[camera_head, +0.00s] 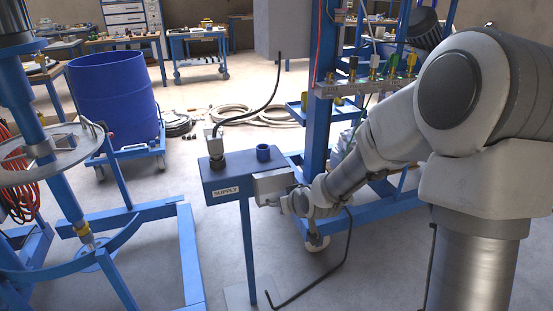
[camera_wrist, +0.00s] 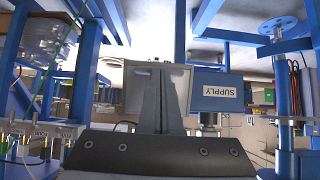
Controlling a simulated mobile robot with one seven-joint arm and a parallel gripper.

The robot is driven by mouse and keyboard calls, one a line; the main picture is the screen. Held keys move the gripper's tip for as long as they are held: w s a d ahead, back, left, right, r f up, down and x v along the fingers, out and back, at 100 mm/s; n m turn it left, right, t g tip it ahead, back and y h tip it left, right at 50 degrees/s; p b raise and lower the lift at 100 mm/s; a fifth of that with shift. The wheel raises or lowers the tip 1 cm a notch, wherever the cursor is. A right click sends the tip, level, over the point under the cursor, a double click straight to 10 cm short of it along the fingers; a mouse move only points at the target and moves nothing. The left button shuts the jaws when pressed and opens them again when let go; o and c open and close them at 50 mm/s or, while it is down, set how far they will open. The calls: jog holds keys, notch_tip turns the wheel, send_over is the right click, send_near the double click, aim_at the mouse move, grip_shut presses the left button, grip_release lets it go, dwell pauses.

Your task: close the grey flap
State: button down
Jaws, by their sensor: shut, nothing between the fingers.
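The blue supply box (camera_head: 222,181) stands on a blue post, with a white SUPPLY label on its front; it also shows in the wrist view (camera_wrist: 212,92). A light grey flap (camera_head: 270,182) is at the box's right end in the head view. In the wrist view the grey flap (camera_wrist: 182,84) is beside the label, behind my fingers. My gripper (camera_wrist: 158,70) is shut and empty, its fingers in front of the flap. Whether the fingertips touch it I cannot tell. In the head view my wrist is right beside the flap and the fingertips are hidden.
A blue frame with a valve row (camera_head: 365,84) stands behind my arm. A blue mixer stand (camera_head: 62,190) is at left.

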jog(key=shift+w+a+f+b, duration=0.1)
jog(key=shift+w+f+b, duration=0.15)
jog(key=shift+f+b, duration=0.35)
jog(key=shift+w+f+b, duration=0.25)
jog(key=shift+f+b, duration=0.15)
jog(key=shift+f, duration=0.35)
